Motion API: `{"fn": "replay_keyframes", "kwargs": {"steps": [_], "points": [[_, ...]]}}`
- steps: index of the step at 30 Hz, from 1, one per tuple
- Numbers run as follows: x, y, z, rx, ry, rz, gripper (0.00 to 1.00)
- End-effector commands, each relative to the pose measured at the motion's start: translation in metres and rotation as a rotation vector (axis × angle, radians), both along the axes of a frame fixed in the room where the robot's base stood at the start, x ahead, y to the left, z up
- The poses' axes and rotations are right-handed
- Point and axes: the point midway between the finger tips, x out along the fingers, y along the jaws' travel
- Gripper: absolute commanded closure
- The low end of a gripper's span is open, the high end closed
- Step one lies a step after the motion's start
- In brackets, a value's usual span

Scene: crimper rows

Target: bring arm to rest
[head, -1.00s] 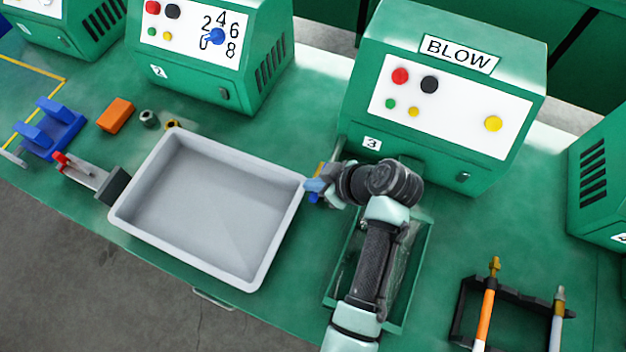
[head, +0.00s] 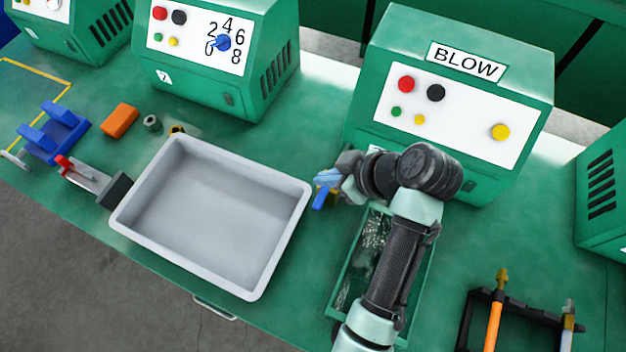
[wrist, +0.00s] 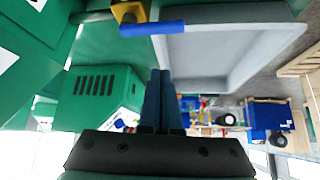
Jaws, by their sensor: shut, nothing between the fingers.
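My gripper (head: 328,177) is near the right rim of the grey tray, in front of the machine labelled BLOW, at the end of my folded arm. In the wrist view its two dark blue fingers (wrist: 160,72) lie together, shut and empty. A small blue and yellow fitting (head: 320,199) is just below the gripper in the head view, partly hidden by it. The fitting also shows in the wrist view (wrist: 150,28), apart from the fingers.
The empty grey tray (head: 126,210) is left of my arm. The BLOW machine (head: 455,115) stands behind it. A green bin (head: 424,278) lies under my arm. A dark rack with orange-handled tools (head: 493,325) is at right. A crimper (head: 90,180) and orange block (head: 121,120) are left.

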Motion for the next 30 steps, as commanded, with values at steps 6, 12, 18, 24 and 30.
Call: {"fn": "replay_keyframes", "kwargs": {"steps": [6, 12, 18, 24, 30], "points": [[-0.003, -0.007, 0.01, 0.0, 0.001, 0.001, 1.0], [-0.003, -0.007, 0.01, 0.0, 0.001, 0.001, 1.0], [-0.003, -0.007, 0.01, 0.0, 0.0, 0.001, 1.0], [0.0, -0.007, 0.013, -0.005, -0.011, -0.009, 1.0], [0.053, -0.014, 0.078, -0.056, -0.204, -0.208, 1.0]]}}
